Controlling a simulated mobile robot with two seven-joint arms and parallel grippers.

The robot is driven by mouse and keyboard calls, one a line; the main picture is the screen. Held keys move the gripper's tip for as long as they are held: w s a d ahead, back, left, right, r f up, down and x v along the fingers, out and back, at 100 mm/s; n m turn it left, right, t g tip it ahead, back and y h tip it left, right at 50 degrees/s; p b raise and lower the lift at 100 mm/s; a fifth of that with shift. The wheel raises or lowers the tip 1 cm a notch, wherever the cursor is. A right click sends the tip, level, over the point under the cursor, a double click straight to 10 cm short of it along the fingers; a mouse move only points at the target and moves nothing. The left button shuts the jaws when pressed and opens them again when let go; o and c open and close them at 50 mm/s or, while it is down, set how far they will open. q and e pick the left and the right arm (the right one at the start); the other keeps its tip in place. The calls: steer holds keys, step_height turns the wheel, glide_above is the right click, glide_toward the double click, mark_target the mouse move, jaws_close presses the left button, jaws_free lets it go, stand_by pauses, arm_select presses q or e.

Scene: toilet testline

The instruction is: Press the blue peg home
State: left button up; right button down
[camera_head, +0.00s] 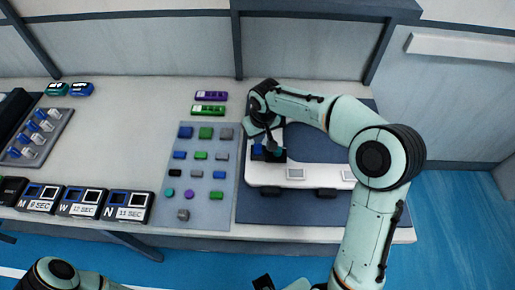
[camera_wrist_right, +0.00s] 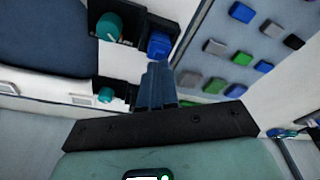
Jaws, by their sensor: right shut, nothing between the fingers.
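The blue peg (camera_head: 257,150) sits in a black holder at the left end of the white device (camera_head: 262,175). In the right wrist view the blue peg (camera_wrist_right: 159,43) stands in its dark socket, just beyond my fingertips. My right gripper (camera_head: 270,146) is shut and empty, close beside the blue peg. In the wrist view the closed fingers (camera_wrist_right: 156,66) point at the peg; I cannot tell whether they touch it. A teal knob (camera_wrist_right: 109,25) is beside the peg. My left gripper is out of view.
A grey-blue board (camera_head: 203,215) with several coloured pegs lies left of the device. Green (camera_head: 208,110) and purple (camera_head: 211,96) boxes lie behind the board. Labelled timer blocks (camera_head: 128,206) line the front left edge. A rack (camera_head: 38,137) stands far left.

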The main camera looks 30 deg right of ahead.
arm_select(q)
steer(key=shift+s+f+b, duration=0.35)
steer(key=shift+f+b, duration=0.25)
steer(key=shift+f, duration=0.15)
arm_select(e)
steer(key=shift+f, duration=1.1)
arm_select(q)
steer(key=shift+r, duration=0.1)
arm_select(e)
steer(key=shift+r, duration=0.15)
steer(key=shift+r+p, duration=1.35)
steer(key=shift+r, duration=0.9)
arm_select(q)
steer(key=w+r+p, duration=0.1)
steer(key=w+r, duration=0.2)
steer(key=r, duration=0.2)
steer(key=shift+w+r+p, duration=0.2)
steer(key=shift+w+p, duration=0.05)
steer(key=shift+p, duration=0.15)
arm_select(e)
step_height(320, 180, up, 3)
steer(key=shift+r, duration=0.2)
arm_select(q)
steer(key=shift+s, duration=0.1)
arm_select(e)
steer(key=shift+f, duration=0.1)
